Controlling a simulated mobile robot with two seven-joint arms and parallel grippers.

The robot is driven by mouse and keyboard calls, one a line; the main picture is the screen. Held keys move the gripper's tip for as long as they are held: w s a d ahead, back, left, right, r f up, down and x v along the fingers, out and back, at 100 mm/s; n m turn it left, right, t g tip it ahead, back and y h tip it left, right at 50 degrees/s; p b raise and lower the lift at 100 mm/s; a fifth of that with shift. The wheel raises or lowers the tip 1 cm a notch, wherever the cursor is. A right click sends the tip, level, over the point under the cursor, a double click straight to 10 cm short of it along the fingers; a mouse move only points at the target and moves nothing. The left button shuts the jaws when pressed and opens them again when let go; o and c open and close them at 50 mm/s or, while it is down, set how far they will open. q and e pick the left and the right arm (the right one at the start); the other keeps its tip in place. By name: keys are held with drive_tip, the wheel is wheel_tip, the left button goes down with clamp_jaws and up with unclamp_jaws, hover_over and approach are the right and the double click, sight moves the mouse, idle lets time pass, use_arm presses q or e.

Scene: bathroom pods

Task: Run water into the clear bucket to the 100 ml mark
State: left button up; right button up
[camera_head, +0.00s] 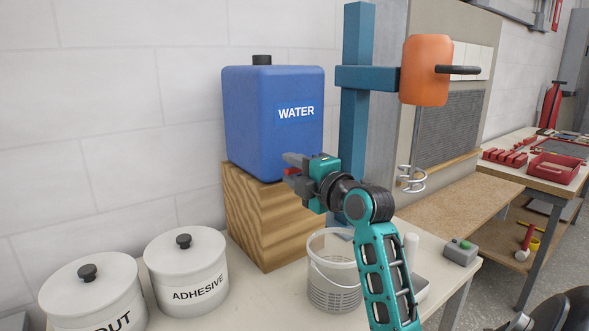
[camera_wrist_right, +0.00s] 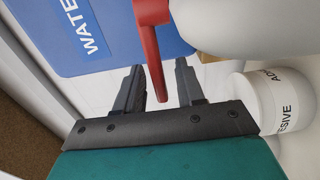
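The clear bucket (camera_head: 334,287) stands upright on the table below, partly behind my right arm. Its water level and the tap's spout cannot be made out. My left gripper is out of view.
Two white lidded pots, one labelled ADHESIVE (camera_head: 190,270) and one partly cut off (camera_head: 95,295), stand at the left. A small grey button box (camera_head: 460,252) sits near the table's right edge.

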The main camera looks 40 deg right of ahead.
drive_tip(key=shift+c, duration=0.4)
clamp_jaws()
